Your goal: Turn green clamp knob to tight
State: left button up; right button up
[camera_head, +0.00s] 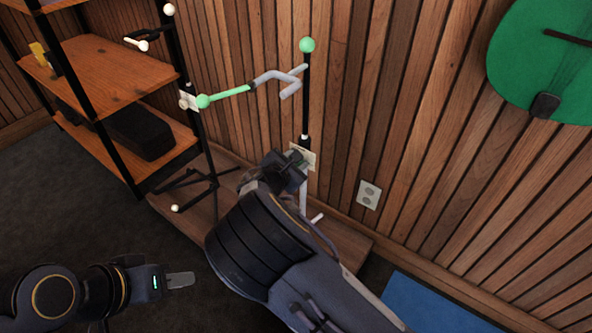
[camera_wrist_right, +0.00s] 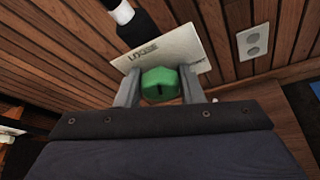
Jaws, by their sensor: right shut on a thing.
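The green clamp knob (camera_wrist_right: 160,84) sits between the two grey fingers of my right gripper (camera_wrist_right: 159,88) in the right wrist view. The fingers are shut on its sides. A dark slot shows on the knob's face. In the head view my right gripper (camera_head: 298,162) reaches the stand's pole (camera_head: 305,100) at the card, and the knob is hidden there. My left gripper (camera_head: 180,280) is low at the left, away from the stand; its finger gap does not show.
The stand has a green ball (camera_head: 307,45) on top and a grey hook (camera_head: 280,77). Another stand with a pale green arm (camera_head: 230,95) is to its left, beside wooden shelves (camera_head: 110,70). A slatted wall with an outlet (camera_head: 368,195) is close behind.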

jog(key=m+b, duration=0.1)
jog(key=b, duration=0.1)
jog(key=shift+f+y+b, duration=0.25)
jog(key=shift+y+b, duration=0.05)
jog(key=shift+b, duration=0.1)
pick_arm(q)
jog(key=shift+f+b, duration=0.4)
jog(key=shift+f, duration=2)
pick_arm(e)
jog(key=shift+r+t, duration=0.2)
jog(key=shift+t, duration=0.2)
jog(key=o, duration=1)
jog(key=shift+s+r, duration=0.1)
pick_arm(q)
jog(key=shift+r+p, duration=1.3)
pick_arm(e)
jog(key=shift+v, duration=3.8)
jog(key=shift+m, duration=0.3)
jog(key=shift+c, duration=0.4)
